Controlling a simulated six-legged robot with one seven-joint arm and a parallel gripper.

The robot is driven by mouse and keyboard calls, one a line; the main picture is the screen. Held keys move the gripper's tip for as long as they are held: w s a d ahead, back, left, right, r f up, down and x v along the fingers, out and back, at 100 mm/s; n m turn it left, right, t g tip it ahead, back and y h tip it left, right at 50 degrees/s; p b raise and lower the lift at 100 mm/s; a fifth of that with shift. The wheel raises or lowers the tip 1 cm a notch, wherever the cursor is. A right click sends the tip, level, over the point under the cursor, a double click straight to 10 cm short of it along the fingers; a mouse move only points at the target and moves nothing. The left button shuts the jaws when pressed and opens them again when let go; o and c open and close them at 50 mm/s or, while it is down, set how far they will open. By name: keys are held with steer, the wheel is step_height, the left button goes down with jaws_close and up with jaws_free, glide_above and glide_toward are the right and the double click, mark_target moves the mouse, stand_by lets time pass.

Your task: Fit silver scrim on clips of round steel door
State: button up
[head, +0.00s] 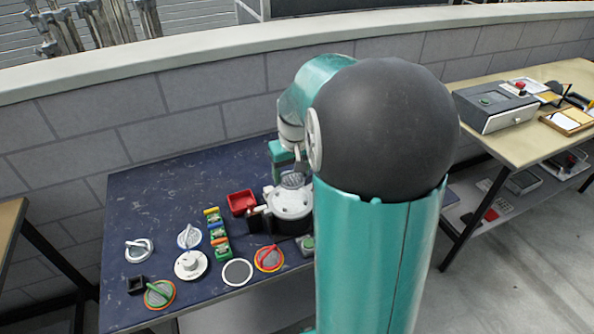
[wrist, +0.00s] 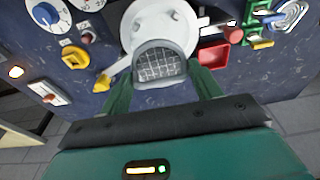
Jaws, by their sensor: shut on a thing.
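The silver scrim, a grey-rimmed mesh piece (wrist: 159,66), is between the green fingers of my gripper (wrist: 160,84) in the wrist view. My gripper (head: 291,168) is shut on it. In the head view the scrim (head: 294,180) is held just above and behind the round steel door (head: 291,204), at the right part of the dark blue table. The door's pale round face (wrist: 158,22) shows behind the scrim in the wrist view. The scrim covers its lower part. I cannot tell whether they touch, and the clips are not clear.
A red tray (head: 242,202) stands left of the door. Several handled discs, including a silver one (head: 139,250) and a red-rimmed one (head: 269,257), lie on the table (head: 150,205). A row of coloured clips (head: 217,235) is between them. A block wall (head: 170,130) stands behind.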

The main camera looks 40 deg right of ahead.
mark_target(291, 181)
steer(key=shift+s+a+f, duration=0.1)
steer(key=shift+a+f, duration=0.2)
steer(key=shift+f, duration=2.05)
steer(key=shift+f, duration=0.1)
steer(key=shift+f, duration=0.3)
steer(key=shift+f, duration=0.7)
stand_by(0.9)
steer(key=o, duration=1.3)
steer(key=shift+r, duration=3.75)
